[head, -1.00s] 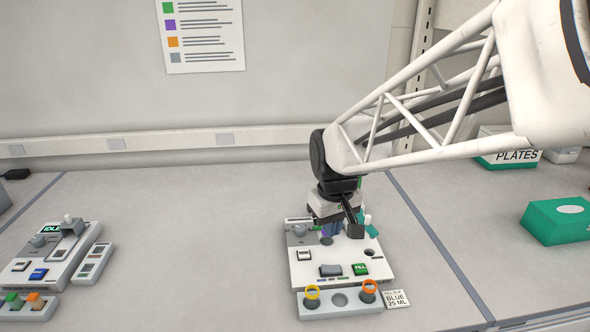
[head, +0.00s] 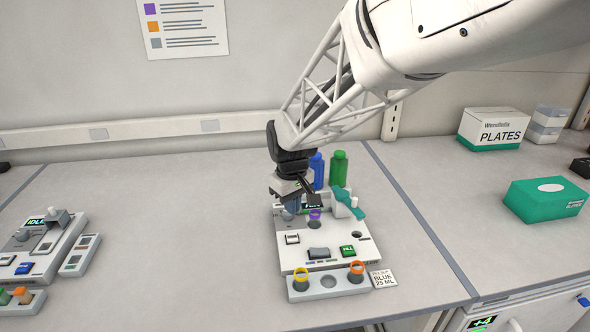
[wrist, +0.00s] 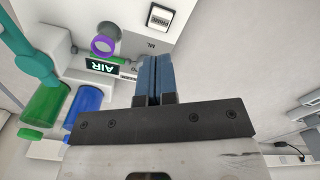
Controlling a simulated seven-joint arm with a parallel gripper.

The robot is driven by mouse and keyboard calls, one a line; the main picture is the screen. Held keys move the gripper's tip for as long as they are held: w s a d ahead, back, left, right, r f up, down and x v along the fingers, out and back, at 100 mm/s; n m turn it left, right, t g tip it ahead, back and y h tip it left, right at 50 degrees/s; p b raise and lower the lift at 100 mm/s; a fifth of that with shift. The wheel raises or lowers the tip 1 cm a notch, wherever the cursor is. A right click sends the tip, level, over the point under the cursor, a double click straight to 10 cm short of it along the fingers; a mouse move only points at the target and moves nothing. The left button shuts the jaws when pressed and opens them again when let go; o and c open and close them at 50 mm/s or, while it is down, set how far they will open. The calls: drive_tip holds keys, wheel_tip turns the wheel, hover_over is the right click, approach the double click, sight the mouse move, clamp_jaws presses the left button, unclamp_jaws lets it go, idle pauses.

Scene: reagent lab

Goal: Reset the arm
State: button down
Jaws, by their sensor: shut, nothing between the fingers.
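My gripper (head: 290,207) hangs from the white lattice arm over the back left part of the white filling station in the head view. In the wrist view its two blue fingers (wrist: 154,78) are together with nothing between them. A purple-ringed vial (head: 315,215) stands in the station (head: 292,258), just right of the fingers and apart from them. Its purple ring also shows in the wrist view (wrist: 104,45). The fingers hide part of the station's back left.
Blue (head: 317,170) and green (head: 339,168) bottles stand behind the station, beside a teal lever (head: 347,200). Yellow-ringed and orange-ringed vials sit in the front rack (head: 328,284). An IDLE device (head: 40,250) is at left. A PLATES box (head: 492,130) and green box (head: 545,201) are at right. Bench between is clear.

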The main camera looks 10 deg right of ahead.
sight(292, 237)
drive_tip(key=shift+f, duration=0.1)
drive_tip(key=shift+f, duration=3.2)
drive_tip(key=shift+f, duration=1.4)
idle(0.6)
drive_tip(key=shift+r, duration=3.55)
drive_tip(key=shift+s, duration=0.1)
